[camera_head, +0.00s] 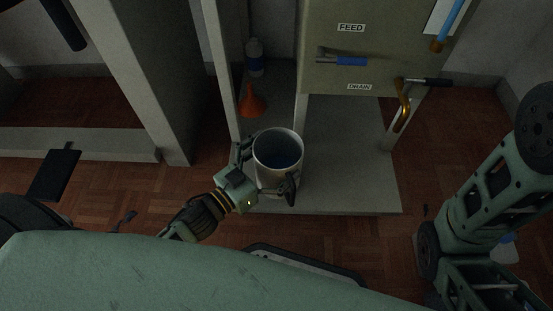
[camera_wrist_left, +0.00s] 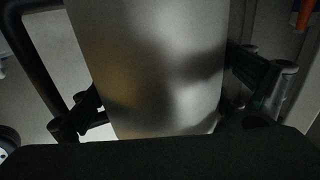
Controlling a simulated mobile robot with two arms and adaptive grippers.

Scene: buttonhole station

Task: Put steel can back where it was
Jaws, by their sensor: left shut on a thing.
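The steel can (camera_head: 279,151) is an open-topped grey cylinder, upright or nearly so, at the front of the low cabinet shelf. My left gripper (camera_head: 268,170) is shut on the can, with a finger on each side of it. In the left wrist view the can (camera_wrist_left: 150,70) fills the middle, between the fingers of the left gripper (camera_wrist_left: 170,95). I cannot tell whether the can's base touches the shelf. The right arm shows at the right of the head view, but I cannot make out its gripper.
The grey shelf (camera_head: 345,165) is bare to the right of the can. An orange funnel (camera_head: 251,101) and a clear bottle with a blue label (camera_head: 254,58) stand behind it. Above are a blue-handled FEED valve (camera_head: 350,61) and a dark-handled DRAIN valve (camera_head: 430,82). A panel post stands left.

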